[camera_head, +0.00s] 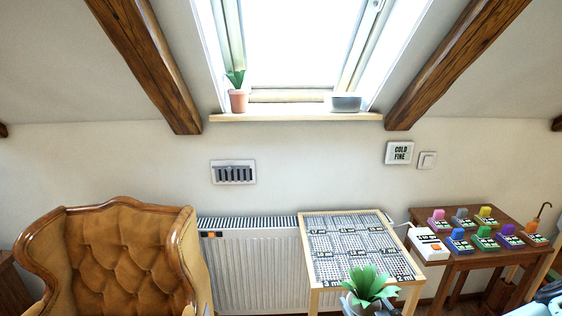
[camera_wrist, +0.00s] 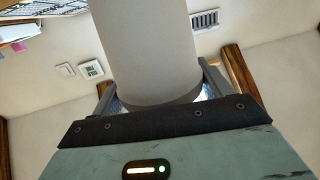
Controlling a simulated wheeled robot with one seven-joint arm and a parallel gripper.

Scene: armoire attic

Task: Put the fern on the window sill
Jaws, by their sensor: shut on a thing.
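The fern (camera_head: 370,284), a green broad-leaved plant, shows at the bottom of the head view, in front of the small patterned table. Its pot is mostly cut off there by the frame edge. In the wrist view a pale grey cylindrical pot (camera_wrist: 150,45) stands between the fingers of my gripper (camera_wrist: 160,88), which is shut on it. The window sill (camera_head: 290,117) is a light wooden ledge below the skylight, beyond and above the fern. Its middle is bare.
A terracotta pot with a spiky plant (camera_head: 238,101) stands at the sill's left, a grey bowl (camera_head: 346,103) at its right. Below are a radiator (camera_head: 255,265), the patterned table (camera_head: 350,245), a leather armchair (camera_head: 125,255) and a side table with coloured blocks (camera_head: 455,257). Beams (camera_head: 150,65) flank the window.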

